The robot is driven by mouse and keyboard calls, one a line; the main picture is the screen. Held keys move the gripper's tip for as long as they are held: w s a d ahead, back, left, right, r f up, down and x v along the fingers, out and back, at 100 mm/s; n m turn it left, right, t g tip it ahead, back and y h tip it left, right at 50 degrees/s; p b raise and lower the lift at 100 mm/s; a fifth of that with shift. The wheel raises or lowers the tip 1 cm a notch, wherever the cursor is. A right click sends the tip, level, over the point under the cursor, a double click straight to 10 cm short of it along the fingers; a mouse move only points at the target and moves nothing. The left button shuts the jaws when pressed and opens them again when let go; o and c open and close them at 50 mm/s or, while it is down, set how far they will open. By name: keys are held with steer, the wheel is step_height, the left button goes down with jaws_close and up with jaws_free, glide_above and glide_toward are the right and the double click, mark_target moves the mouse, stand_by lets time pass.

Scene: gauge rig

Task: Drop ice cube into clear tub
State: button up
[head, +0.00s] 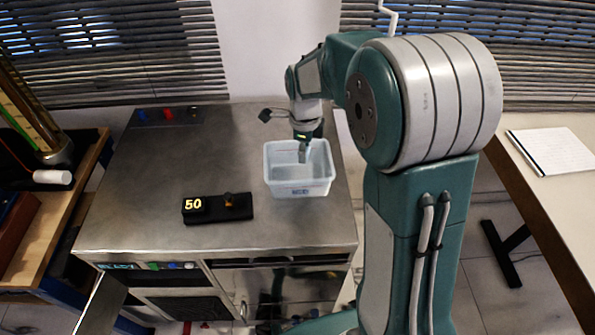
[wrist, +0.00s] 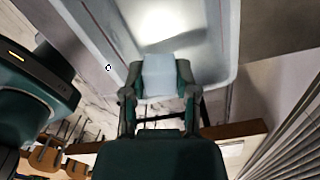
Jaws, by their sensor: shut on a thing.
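The clear tub (head: 300,188) stands on the steel bench top, toward its right side. My gripper (head: 303,155) hangs over the tub's opening, pointing down. In the wrist view my gripper (wrist: 158,85) is shut on a pale, translucent ice cube (wrist: 159,72), which sits between the two fingertips. The tub's wall and rim (wrist: 222,60) show behind the cube in the wrist view. In the head view the cube is too small to make out clearly, and I cannot tell how far it is above the tub's floor.
A wooden side table (head: 50,215) is at the left. A white table with a notepad (head: 550,152) is at the right.

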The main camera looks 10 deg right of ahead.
steer(key=shift+d+f, duration=0.2)
steer(key=shift+f, duration=0.85)
steer(key=o, duration=1)
steer(key=shift+a, duration=0.1)
step_height(320, 180, up, 12)
steer(key=shift+w+f, duration=0.1)
